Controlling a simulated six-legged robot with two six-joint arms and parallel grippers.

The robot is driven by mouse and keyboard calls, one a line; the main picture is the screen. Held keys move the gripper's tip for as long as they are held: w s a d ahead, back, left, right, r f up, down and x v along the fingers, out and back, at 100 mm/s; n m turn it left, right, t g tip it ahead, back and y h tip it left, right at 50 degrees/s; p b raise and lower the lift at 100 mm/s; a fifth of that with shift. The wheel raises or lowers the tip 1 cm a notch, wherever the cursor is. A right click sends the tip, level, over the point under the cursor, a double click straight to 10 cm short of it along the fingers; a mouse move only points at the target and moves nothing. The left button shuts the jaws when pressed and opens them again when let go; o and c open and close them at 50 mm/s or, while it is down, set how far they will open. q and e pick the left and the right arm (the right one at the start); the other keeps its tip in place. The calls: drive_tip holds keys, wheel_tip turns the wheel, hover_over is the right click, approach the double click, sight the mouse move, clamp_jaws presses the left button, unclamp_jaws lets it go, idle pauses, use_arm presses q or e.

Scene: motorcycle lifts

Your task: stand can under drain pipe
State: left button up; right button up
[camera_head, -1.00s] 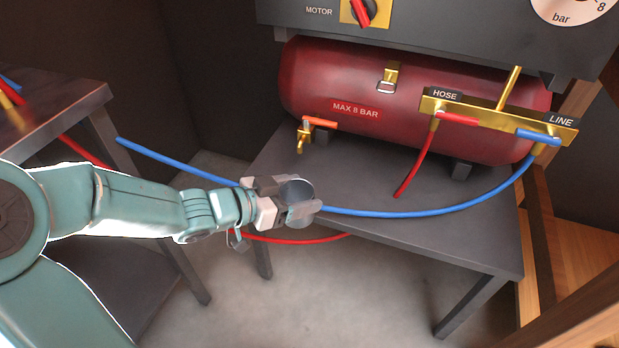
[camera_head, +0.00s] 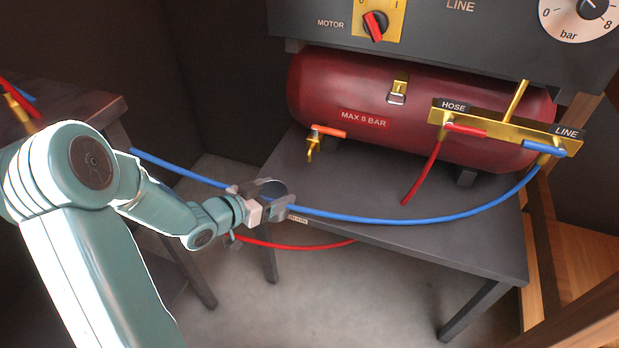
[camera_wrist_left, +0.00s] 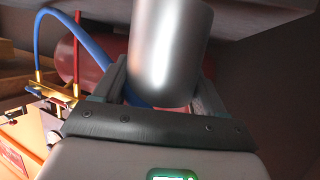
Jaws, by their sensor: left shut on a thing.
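My left gripper (camera_head: 268,200) is shut on a grey metal can (camera_head: 270,187), at the front left edge of the tank's table. The left wrist view shows the can (camera_wrist_left: 170,50) large between the fingers. The drain pipe (camera_head: 312,149) is a small brass spout with an orange lever, low on the left end of the red tank (camera_head: 420,110). The can is in front of the drain pipe and to its left in the head view, apart from it. My right gripper is not in view.
The dark table (camera_head: 430,250) under the tank has free room below the drain pipe. A blue hose (camera_head: 420,219) sweeps across the table's front near my gripper. A red hose (camera_head: 422,175) drops from the HOSE valve. Another dark table (camera_head: 85,112) stands at the left.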

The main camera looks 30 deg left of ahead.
use_arm(q)
drive_tip(key=w, duration=0.2)
drive_tip(key=w+d+b, duration=0.1)
drive_tip(key=w, duration=0.5)
drive_tip(key=shift+w+d, duration=0.15)
drive_tip(key=w, duration=0.2)
drive_tip(key=w+b, duration=0.1)
drive_tip(key=shift+d+f, duration=0.1)
drive_tip(key=shift+d, duration=0.15)
drive_tip(key=shift+w+f+b, duration=0.35)
drive_tip(key=shift+f+b, duration=0.35)
drive_tip(key=shift+f, duration=0.05)
drive_tip(key=shift+r, duration=0.1)
drive_tip(key=shift+f, duration=0.25)
drive_tip(key=o, duration=1.2)
drive_tip(key=shift+c, duration=0.2)
